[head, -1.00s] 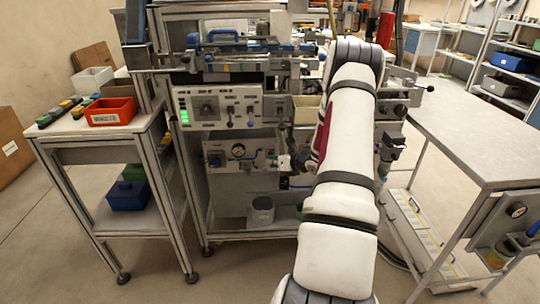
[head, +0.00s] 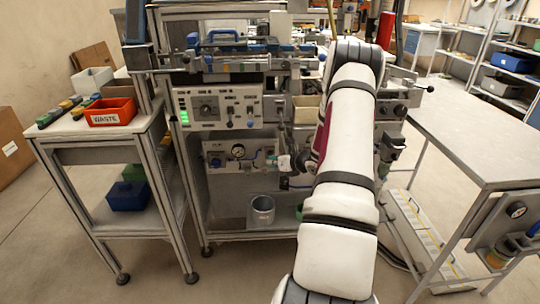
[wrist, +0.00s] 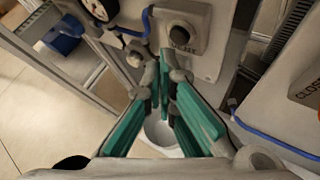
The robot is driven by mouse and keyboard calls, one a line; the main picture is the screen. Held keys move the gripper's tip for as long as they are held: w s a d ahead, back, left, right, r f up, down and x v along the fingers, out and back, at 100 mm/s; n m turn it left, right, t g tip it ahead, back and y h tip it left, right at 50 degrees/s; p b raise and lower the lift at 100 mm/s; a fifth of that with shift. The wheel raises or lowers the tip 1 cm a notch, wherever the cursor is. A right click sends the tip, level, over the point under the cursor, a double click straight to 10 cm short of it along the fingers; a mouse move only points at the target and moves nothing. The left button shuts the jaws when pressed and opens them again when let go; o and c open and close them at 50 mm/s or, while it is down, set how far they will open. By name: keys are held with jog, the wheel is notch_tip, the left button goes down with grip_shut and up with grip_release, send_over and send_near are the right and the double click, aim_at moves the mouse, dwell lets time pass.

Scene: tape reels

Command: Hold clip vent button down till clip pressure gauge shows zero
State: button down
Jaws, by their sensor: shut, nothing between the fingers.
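The clip vent button is a dark round knob (wrist: 180,35) on a pale raised plate lettered VENT, at the top of the wrist view. My gripper (wrist: 164,62) is shut and empty, its green-padded fingers meeting just below the button in the picture. I cannot tell whether the tips touch the plate; they do not cover the button. The clip pressure gauge (head: 238,151) is a small round white dial on the lower panel in the head view. It also shows, cut by the top edge, in the wrist view (wrist: 100,8). Its reading is too small to tell.
A blue hose (wrist: 146,22) runs beside the vent plate, and another crosses at right. A metal cup (head: 262,203) stands on the shelf below the panel. A red WASTE bin (head: 109,118) sits on the left side table. The right table (head: 475,135) is largely bare.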

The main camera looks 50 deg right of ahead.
jog(key=shift+w, duration=0.1)
jog(key=shift+w+d, duration=0.2)
jog(key=shift+d, duration=0.1)
jog(key=shift+w+d+b, duration=0.25)
jog(key=shift+d+b, duration=0.05)
jog(key=shift+b, duration=0.1)
dwell(0.8)
jog(key=shift+s+a, duration=0.55)
jog(key=shift+a, duration=0.05)
jog(key=shift+a, duration=0.1)
dwell(0.4)
jog(key=s+a, duration=0.1)
jog(key=s+a+b, duration=0.1)
jog(key=s+a, duration=0.1)
jog(key=shift+s+a, duration=0.1)
jog(key=shift+a, duration=0.2)
dwell(0.5)
